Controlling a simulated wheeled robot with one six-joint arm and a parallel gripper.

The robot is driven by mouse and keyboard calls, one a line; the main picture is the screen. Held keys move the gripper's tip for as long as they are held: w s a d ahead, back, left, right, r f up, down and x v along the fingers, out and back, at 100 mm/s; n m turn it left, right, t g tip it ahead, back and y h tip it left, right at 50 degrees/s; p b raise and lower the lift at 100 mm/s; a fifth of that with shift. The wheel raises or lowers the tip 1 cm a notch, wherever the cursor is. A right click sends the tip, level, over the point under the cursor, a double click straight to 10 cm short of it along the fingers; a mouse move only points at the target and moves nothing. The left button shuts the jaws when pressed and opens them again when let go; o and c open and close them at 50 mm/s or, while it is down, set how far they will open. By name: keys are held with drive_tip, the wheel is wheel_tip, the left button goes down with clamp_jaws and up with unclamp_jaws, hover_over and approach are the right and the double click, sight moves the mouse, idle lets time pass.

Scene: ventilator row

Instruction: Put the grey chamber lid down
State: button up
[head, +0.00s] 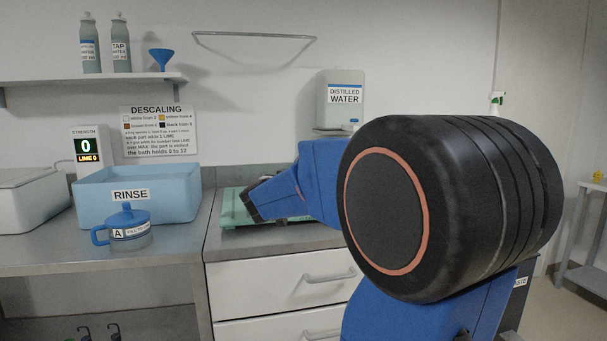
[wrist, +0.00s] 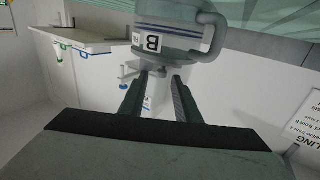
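A grey chamber (wrist: 180,35) marked B, with a handle on its right, shows at the top of the wrist view, beside a green ribbed surface. Its grey lid (wrist: 172,56) appears to be the band at the chamber's lower edge in the picture, towards my fingers. My gripper (wrist: 161,76) has its two fingers pointing at that edge, with a gap between them. I cannot tell whether the fingertips touch or hold the lid or its knob.
A green mat (head: 232,216) lies on the counter, partly hidden by my arm. To its left stand a blue-lidded chamber (head: 130,232) marked A and a blue RINSE tub (head: 91,204). A distilled water container (head: 341,110) hangs on the wall behind.

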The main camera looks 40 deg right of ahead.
drive_tip(key=v, duration=0.8)
drive_tip(key=shift+a, duration=0.1)
